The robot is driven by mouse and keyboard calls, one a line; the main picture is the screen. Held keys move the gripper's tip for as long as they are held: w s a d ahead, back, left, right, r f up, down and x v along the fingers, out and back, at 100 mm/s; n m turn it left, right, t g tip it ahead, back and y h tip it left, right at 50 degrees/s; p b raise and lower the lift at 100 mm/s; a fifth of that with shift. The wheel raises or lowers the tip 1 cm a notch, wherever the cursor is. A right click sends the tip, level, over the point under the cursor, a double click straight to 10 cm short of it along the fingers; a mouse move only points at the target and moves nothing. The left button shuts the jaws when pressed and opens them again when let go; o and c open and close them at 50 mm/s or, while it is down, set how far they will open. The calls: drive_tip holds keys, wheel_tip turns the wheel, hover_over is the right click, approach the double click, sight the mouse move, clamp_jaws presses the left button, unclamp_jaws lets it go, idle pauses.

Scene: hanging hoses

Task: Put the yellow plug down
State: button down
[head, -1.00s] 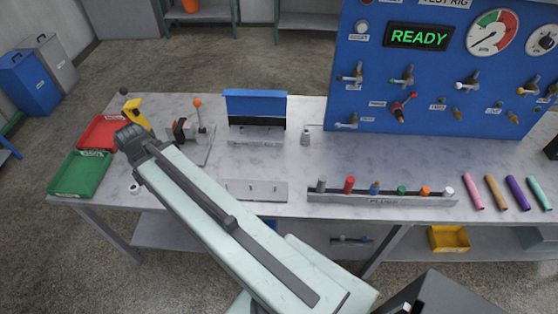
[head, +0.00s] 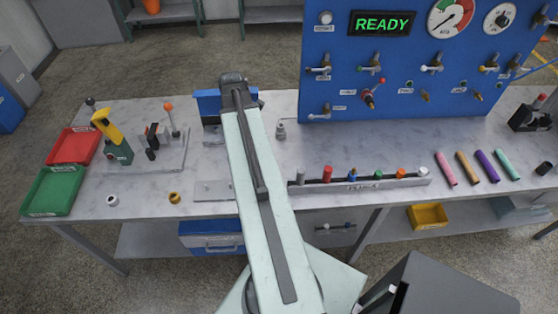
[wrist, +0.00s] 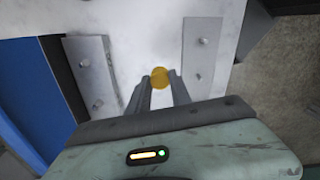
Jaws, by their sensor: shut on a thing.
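In the wrist view, the yellow plug (wrist: 160,74) shows as a round yellow disc at the tips of my gripper (wrist: 161,88). The two fingers are shut on it. Behind it is bare pale marble benchtop (wrist: 150,40); I cannot tell how high above the bench the plug is. In the head view, my arm reaches over the bench toward the blue-backed stand (head: 207,103), and hides my fingertips and the plug. A separate brass-yellow fitting (head: 174,198) stands near the bench's front edge.
In the wrist view, a pegged plate stands on either side: the stand's plate (wrist: 92,78) and a flat plate (wrist: 203,52). The plug rack (head: 375,185) holds several coloured plugs to the right. A grey fitting (head: 281,130) stands behind it. Red (head: 74,146) and green (head: 53,192) trays are left.

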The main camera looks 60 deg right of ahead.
drive_tip(key=s+d+m, duration=0.2)
drive_tip(key=s+d, duration=0.8)
wheel_tip(320, 180, down, 10)
drive_tip(key=b, duration=1)
drive_tip(key=shift+s+a+f, duration=0.1)
drive_tip(key=shift+a, duration=0.05)
drive_tip(key=shift+r, duration=0.25)
drive_tip(key=shift+f, duration=0.2)
drive_tip(key=c, duration=1.2)
unclamp_jaws()
drive_tip(key=shift+o, duration=0.2)
drive_tip(key=shift+r, duration=0.1)
wheel_tip(320, 180, up, 12)
drive_tip(key=p, duration=1.2)
drive_tip(key=shift+r, duration=0.15)
drive_tip(key=shift+a, duration=0.1)
